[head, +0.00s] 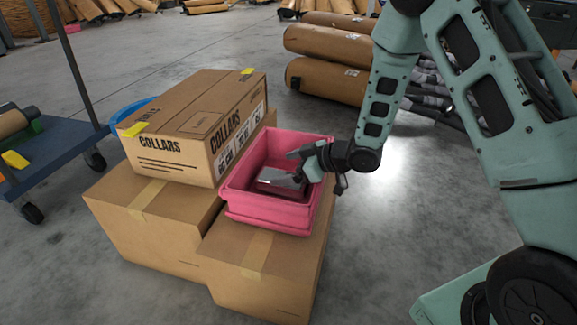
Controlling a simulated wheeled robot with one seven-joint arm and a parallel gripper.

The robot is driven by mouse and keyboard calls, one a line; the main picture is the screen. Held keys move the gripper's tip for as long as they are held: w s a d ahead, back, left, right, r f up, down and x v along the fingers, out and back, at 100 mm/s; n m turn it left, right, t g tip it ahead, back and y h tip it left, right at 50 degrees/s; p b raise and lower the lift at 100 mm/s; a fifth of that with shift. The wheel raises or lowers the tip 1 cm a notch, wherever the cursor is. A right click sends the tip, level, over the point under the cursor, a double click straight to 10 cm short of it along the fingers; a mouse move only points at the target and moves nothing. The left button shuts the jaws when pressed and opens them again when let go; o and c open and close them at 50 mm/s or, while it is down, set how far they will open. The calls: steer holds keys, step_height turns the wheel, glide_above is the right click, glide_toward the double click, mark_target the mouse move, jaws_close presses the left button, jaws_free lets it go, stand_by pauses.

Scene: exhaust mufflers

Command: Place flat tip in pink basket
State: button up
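The pink basket (268,217) stands on top of cardboard boxes in the middle of the head view. A grey, flat metallic piece (277,183), which looks like the flat tip, is inside the basket's outline. My gripper (296,167) reaches in over the basket's right wall, with its fingers at the right end of the grey piece. One finger shows above and to the left. The other is partly hidden against the piece. I cannot tell whether the fingers grip the piece or whether it rests on the basket floor.
A cardboard box marked COLLARS (195,125) stands close to the basket's left. Larger boxes (150,220) support both. A blue cart (55,160) is at the left. Wrapped brown cylinders (328,80) lie behind. Open concrete floor (390,230) lies to the right.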

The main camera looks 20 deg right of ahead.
steer(key=shift+s+d+f, duration=0.2)
steer(key=shift+s+f, duration=0.05)
steer(key=shift+f, duration=0.3)
steer(key=shift+r, duration=0.2)
steer(key=r+p+v, duration=0.1)
steer(key=p+v, duration=0.6)
steer(key=v, duration=0.5)
steer(key=s+a+r+m+g+h, duration=0.1)
steer(key=s+a+r+g+h, duration=0.15)
steer(key=a+r+h, duration=0.5)
steer(key=s+a+r+g, duration=0.1)
steer(key=s+a+g, duration=0.1)
steer(key=s, duration=0.5)
steer(key=s+a+r+m+g, duration=0.1)
steer(key=s+a+r, duration=0.1)
steer(key=s, duration=0.6)
steer(key=s+a+r+g, duration=0.2)
steer(key=s+a, duration=0.1)
steer(key=s, duration=0.5)
steer(key=shift+s+a+r+m+g+h, duration=0.25)
steer(key=shift+m+g+h, duration=0.1)
steer(key=shift+h, duration=0.1)
